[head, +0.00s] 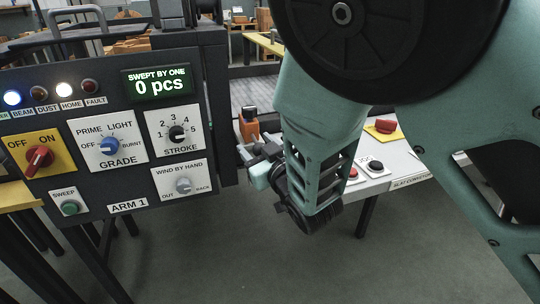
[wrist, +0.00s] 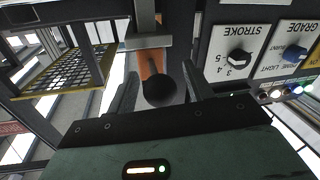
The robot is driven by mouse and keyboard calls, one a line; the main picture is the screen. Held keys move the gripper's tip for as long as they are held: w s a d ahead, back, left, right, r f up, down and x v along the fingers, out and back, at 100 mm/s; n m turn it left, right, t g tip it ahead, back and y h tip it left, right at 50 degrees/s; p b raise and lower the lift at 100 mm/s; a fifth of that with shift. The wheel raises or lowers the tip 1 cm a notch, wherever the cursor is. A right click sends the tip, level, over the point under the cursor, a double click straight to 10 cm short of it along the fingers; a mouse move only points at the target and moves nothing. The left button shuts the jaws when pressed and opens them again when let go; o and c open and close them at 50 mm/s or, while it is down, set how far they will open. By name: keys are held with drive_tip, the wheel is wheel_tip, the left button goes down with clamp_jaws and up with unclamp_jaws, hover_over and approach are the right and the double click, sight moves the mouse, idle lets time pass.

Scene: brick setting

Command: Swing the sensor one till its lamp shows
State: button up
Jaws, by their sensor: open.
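In the wrist view a round black knob (wrist: 160,91) stands in front of an orange piece (wrist: 152,62) under a grey bracket. My gripper (wrist: 160,95) is open, with one finger on each side of the knob. I cannot tell whether either finger touches it. In the head view my gripper (head: 258,160) is beside the panel's right edge, below an orange part (head: 248,126) with a black top. My arm hides part of this area. On the panel, the lamp over BEAM (head: 12,97) and the one over HOME (head: 64,89) are lit. DUST and FAULT are dark.
The ARM 1 panel (head: 128,206) carries several knobs, a green SWEEP button (head: 69,208) and a display (head: 158,84) reading 0 pcs. A pale conveyor surface (head: 400,163) with a red button lies right, behind my arm. A yellow-edged mesh (wrist: 70,65) is left in the wrist view.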

drive_tip(key=p+v, duration=1.3)
drive_tip(key=v, duration=0.4)
idle(0.5)
